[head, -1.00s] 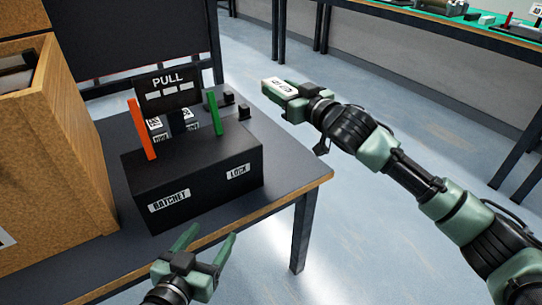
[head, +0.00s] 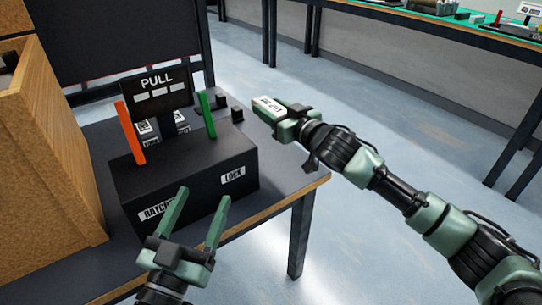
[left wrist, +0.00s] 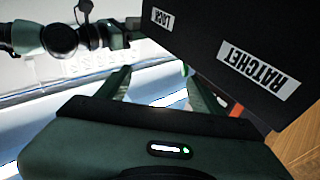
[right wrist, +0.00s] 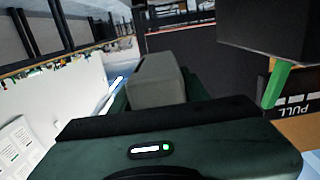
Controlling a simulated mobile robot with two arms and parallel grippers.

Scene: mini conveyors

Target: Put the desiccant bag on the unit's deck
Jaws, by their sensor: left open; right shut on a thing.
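The desiccant bag appears to be the small white block with a printed label (head: 268,107). My right gripper (head: 280,117) is shut on it, in the air right of the unit. In the right wrist view it is a grey-white block (right wrist: 155,80) between the fingers. The unit (head: 185,180) is a black box marked RATCHET and LOCK, with a PULL panel (head: 157,86), an orange lever (head: 130,133) and a green lever (head: 206,114). White labelled packets (head: 148,131) sit behind the levers, partly hidden. My left gripper (head: 200,208) is open and empty before the unit's front.
The unit stands on a dark table (head: 275,180) with a wooden edge. A tall cardboard-coloured box (head: 60,150) stands close on its left. Small black blocks (head: 237,114) lie behind the unit. Open floor lies to the right; another bench (head: 430,22) is at the back.

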